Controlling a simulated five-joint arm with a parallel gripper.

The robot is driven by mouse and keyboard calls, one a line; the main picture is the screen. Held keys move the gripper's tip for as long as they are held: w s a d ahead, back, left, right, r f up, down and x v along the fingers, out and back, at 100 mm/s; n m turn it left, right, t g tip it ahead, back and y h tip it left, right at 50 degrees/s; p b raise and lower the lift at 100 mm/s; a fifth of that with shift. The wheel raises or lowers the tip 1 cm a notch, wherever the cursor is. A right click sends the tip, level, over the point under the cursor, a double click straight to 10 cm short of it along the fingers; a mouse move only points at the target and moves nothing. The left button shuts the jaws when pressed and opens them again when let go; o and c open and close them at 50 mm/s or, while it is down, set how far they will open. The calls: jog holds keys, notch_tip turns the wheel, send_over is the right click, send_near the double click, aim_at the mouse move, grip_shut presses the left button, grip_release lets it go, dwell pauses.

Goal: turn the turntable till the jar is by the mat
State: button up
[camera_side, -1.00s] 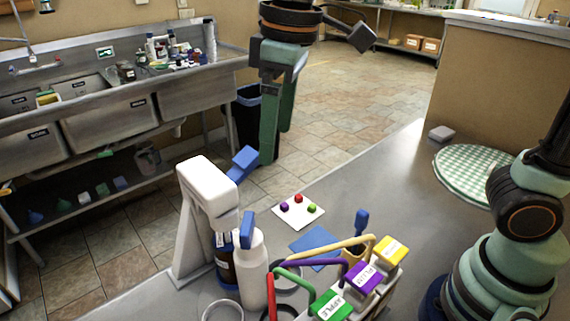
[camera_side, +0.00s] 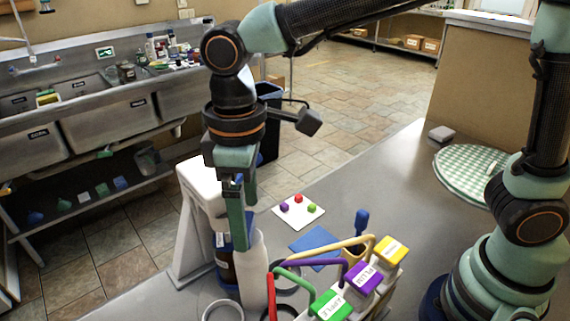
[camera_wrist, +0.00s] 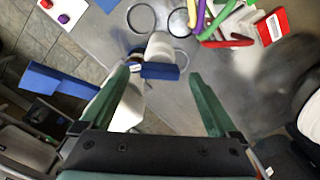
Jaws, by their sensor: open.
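My gripper (camera_side: 243,225) points down beside the white dispenser stand and overlaps the white bottle (camera_side: 255,278) in the side view. In the wrist view its green fingers (camera_wrist: 160,74) are apart, with the white bottle's top (camera_wrist: 160,46) and a blue lever (camera_wrist: 160,71) showing between them. Contact cannot be told. A dark labelled bottle or jar (camera_side: 224,264) stands behind my gripper, partly hidden. A flat blue square mat (camera_side: 316,246) lies in the middle. A round green gingham piece (camera_side: 458,172) lies at the right. I cannot make out a turntable for certain.
Green, purple and yellow labelled blocks with curved handles (camera_side: 364,277) stand at the front. Rings (camera_side: 222,308) lie near the front edge.

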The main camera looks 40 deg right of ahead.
aim_at(252, 267)
jog(key=shift+f, duration=1.1)
grip_shut()
